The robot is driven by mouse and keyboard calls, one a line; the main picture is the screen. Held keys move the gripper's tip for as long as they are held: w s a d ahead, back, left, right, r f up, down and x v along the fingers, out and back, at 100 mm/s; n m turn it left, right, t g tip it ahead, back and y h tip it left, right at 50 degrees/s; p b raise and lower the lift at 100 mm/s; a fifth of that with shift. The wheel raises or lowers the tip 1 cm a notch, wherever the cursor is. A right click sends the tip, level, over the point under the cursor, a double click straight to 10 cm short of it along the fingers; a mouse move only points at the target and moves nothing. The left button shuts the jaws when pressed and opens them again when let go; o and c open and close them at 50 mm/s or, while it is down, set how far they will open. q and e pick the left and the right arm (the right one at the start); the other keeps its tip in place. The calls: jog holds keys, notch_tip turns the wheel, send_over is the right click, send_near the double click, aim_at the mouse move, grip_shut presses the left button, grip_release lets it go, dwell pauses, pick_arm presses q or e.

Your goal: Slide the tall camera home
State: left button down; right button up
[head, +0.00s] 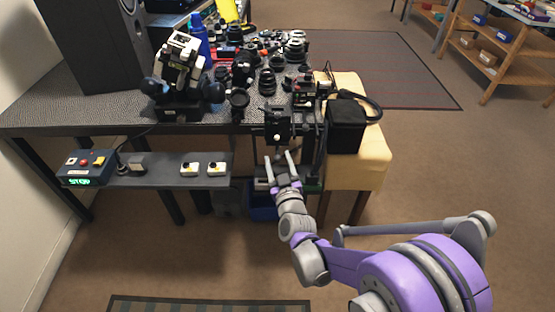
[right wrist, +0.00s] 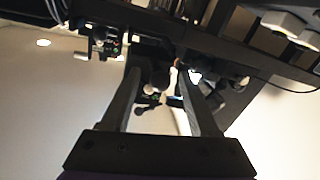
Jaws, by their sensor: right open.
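A black camera-like unit (head: 277,127) stands upright at the table's front edge, with a small pale round knob (head: 277,137) low on its front. I take it as the tall camera, though its rail or stop is not clear. My right gripper (head: 280,156) is open just in front of and below it, fingers pointing toward it. In the right wrist view, the open fingers (right wrist: 159,74) have dark parts and a rounded knob (right wrist: 160,79) between or behind their tips; I cannot tell whether they touch. My left gripper is not in view.
The dark table (head: 150,112) carries many lenses (head: 267,82) and a black-and-white device (head: 181,62). A black box (head: 346,125) sits on a yellow-topped stool (head: 375,148) at right. A lower shelf (head: 150,176) holds a control box (head: 86,167) reading STOP. Floor in front is mostly clear.

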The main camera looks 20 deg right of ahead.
jog(key=shift+w, duration=0.5)
grip_shut()
dwell(1.2)
